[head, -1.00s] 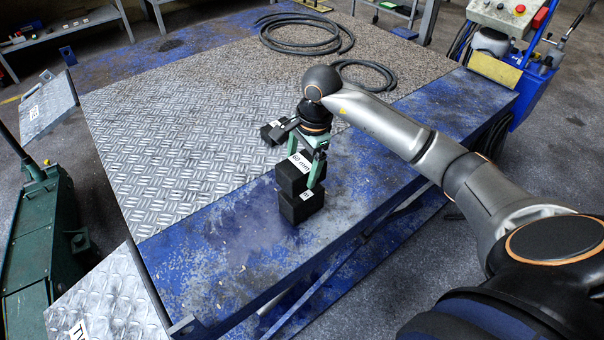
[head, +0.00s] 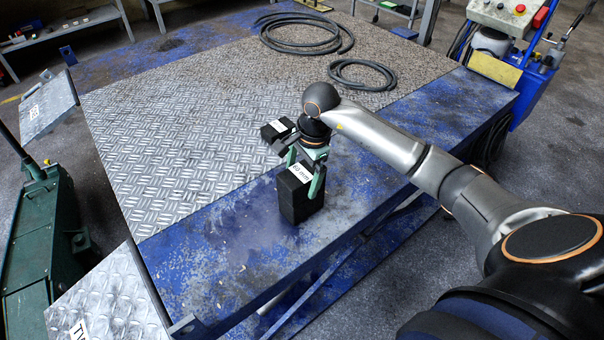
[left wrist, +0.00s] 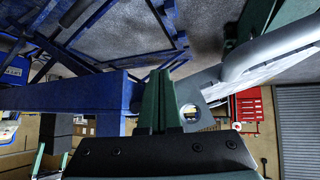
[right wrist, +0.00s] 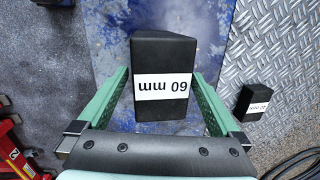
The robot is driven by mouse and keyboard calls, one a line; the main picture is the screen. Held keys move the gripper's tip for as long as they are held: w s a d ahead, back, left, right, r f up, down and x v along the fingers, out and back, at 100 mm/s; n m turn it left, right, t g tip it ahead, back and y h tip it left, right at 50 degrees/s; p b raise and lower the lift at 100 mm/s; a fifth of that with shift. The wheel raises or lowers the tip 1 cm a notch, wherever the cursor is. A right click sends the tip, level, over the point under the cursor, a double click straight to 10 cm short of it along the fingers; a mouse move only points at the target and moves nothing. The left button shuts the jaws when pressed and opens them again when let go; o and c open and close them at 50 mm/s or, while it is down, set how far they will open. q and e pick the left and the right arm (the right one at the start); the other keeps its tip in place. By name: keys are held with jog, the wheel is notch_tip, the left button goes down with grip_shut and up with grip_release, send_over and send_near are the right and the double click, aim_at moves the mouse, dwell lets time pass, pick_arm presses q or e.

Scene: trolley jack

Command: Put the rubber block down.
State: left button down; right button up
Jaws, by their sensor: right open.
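A black rubber block (head: 298,182) with a white "60 mm" label stands on the blue steel strip along the platform's near edge. My right gripper (head: 300,178) is open, with a finger on either side of the upper block. In the right wrist view the labelled block (right wrist: 165,60) lies between the green fingers, with gaps beside it. My left gripper (left wrist: 158,102) shows only in the left wrist view, its fingers together and empty.
Black hoses (head: 305,35) are coiled at the back. A green trolley jack (head: 45,235) stands at left, a blue control unit (head: 540,75) at back right.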

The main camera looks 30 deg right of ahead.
aim_at(310, 175)
notch_tip(310, 175, up, 12)
jog(key=s+d, duration=0.1)
jog(key=shift+s, duration=0.3)
jog(key=shift+d, duration=0.1)
dwell(0.3)
